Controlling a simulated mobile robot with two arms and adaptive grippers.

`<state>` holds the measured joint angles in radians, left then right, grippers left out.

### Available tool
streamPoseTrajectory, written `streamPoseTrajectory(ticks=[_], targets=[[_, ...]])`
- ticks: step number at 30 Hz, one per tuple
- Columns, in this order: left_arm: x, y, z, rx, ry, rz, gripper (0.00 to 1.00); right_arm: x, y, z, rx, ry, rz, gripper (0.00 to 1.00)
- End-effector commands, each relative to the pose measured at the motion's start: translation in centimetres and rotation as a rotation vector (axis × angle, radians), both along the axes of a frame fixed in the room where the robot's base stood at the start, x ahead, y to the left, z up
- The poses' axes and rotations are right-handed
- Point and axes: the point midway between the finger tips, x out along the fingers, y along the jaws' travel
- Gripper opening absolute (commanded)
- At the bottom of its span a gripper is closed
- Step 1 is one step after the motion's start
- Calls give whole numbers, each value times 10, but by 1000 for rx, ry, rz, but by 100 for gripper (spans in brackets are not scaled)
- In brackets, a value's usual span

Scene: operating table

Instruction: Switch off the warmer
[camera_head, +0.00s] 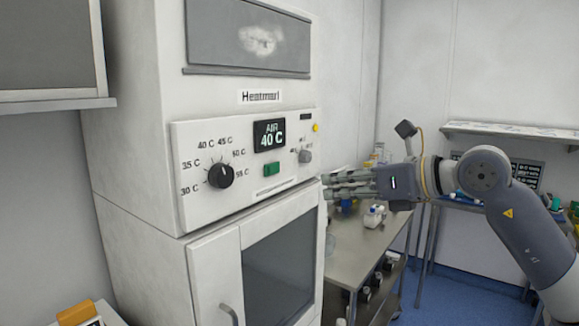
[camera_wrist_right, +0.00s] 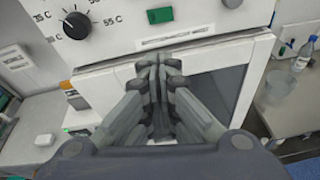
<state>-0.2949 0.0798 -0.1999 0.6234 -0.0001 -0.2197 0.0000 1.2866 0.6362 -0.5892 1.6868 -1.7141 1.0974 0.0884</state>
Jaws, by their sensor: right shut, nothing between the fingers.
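The warmer (camera_head: 150,150) is a tall white cabinet. Its front panel has a black dial (camera_head: 221,175), a display reading "AIR 40 C" (camera_head: 269,135), a green switch (camera_head: 271,169) and a small grey knob (camera_head: 305,156). My right gripper (camera_head: 328,186) is shut and empty, near the panel's lower right edge. In the right wrist view the closed fingers (camera_wrist_right: 157,68) point toward the warmer, below the green switch (camera_wrist_right: 160,15), with the dial (camera_wrist_right: 77,25) to the upper left. They appear apart from the switch. My left gripper is not in view.
Below the panel is a door with a dark window (camera_head: 280,265) and a handle (camera_head: 229,314). A metal table (camera_head: 350,245) with bottles stands at the right. A wall cabinet (camera_head: 50,50) hangs at the upper left.

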Motion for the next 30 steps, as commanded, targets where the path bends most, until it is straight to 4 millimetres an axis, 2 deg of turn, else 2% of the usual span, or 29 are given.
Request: streamPoseTrajectory(ticks=[1, 3, 6, 17, 23, 30], targets=[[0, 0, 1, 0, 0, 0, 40, -4, -3, 10, -39, -34, -14, 0], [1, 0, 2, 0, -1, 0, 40, -6, -7, 17, -75, -64, -31, 0], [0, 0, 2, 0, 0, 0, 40, -8, -10, 22, -101, -82, -43, 0], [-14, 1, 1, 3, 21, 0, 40, -7, -9, 22, -103, -84, -44, 0], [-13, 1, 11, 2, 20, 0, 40, 5, 5, 18, -101, -81, -41, 0], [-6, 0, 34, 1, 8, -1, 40, 38, 41, 4, -101, -79, -40, 0]])
